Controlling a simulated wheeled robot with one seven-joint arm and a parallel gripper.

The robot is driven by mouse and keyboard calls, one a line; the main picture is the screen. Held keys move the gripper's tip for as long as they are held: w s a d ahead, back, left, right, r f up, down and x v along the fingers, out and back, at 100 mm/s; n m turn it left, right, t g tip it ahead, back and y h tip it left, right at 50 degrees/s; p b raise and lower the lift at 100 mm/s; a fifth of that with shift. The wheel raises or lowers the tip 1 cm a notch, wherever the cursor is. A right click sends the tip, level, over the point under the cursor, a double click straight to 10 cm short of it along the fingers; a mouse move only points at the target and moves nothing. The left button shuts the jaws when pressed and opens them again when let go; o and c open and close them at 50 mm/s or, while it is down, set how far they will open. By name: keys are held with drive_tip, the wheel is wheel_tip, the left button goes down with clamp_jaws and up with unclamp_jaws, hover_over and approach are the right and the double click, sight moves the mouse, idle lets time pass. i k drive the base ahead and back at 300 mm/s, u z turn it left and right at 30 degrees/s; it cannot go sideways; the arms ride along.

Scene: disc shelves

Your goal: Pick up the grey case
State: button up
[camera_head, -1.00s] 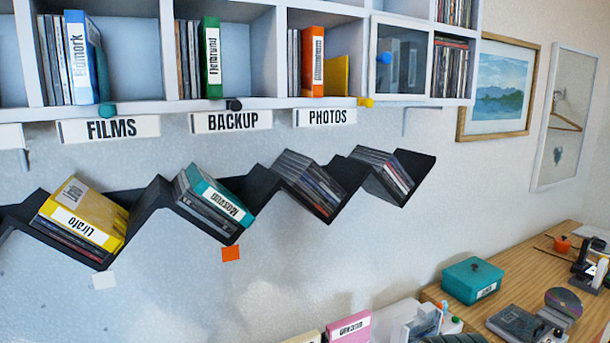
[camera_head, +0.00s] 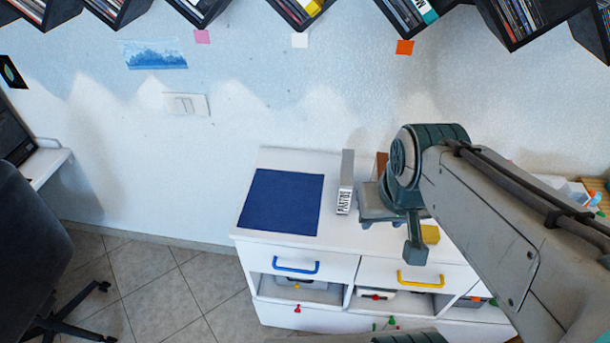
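The grey case (camera_head: 347,178) stands upright on the white cabinet top, right of a dark blue mat. Its narrow spine faces the front and carries a white label with dark lettering. A finger points downward, but I cannot make out the gap between the fingers. My arm reaches in from the lower right and hides part of the cabinet top. Nothing shows in the gripper.
The blue mat (camera_head: 281,202) lies flat and bare. A brown item (camera_head: 382,163) and a yellow item (camera_head: 431,234) are partly hidden by my gripper. Drawers with blue (camera_head: 296,268) and yellow handles are below. Black zigzag shelves (camera_head: 300,12) hang above; a chair (camera_head: 35,215) stands left.

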sight(346, 170)
drive_tip(key=u, duration=0.05)
drive_tip(key=k, duration=0.5)
drive_tip(key=u, duration=1.15)
drive_tip(key=i, duration=0.65)
drive_tip(key=z, duration=1)
